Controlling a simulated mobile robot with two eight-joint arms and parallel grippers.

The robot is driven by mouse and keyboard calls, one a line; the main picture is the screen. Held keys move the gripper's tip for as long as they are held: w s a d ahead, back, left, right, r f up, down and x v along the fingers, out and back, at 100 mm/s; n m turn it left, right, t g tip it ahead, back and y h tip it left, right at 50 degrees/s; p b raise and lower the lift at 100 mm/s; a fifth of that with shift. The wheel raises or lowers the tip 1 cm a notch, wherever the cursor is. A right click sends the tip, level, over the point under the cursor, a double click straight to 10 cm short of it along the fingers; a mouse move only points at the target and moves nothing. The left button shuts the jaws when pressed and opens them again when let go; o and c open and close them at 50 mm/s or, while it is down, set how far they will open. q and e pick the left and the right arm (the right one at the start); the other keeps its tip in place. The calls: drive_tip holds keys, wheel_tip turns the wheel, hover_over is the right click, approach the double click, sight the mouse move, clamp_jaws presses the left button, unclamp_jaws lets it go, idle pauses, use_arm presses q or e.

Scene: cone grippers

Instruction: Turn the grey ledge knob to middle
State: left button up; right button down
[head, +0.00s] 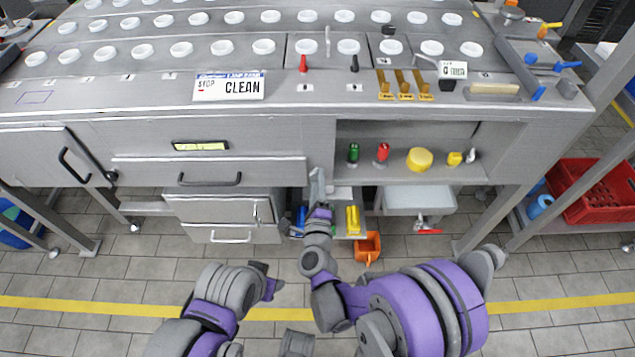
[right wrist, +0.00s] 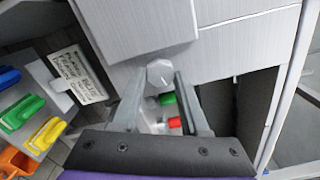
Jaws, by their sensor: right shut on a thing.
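The grey ledge knob (right wrist: 160,74) is a faceted grey knob with a small pale mark on its face, in the right wrist view. It lies between the two fingertips of my right gripper (right wrist: 159,80), which is shut on it. In the head view my right gripper (head: 318,186) reaches up to the bench's front ledge, beside the open shelf, and hides the knob. My left arm (head: 228,290) is folded low in the head view, and I cannot make out its gripper fingers.
The open shelf holds a green item (head: 353,153), a red item (head: 382,152) and a yellow knob (head: 419,159). A drawer (head: 208,171) lies left of my right gripper. Below are yellow clips (head: 353,220) and an orange bin (head: 367,248). A red crate (head: 598,196) stands far right.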

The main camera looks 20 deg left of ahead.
drive_tip(key=shift+r+n+b, duration=0.1)
drive_tip(key=shift+n+b, duration=0.35)
drive_tip(key=shift+n, duration=6.75)
drive_tip(key=shift+c, duration=2.1)
unclamp_jaws()
drive_tip(key=v, duration=1)
drive_tip(key=shift+s, duration=0.4)
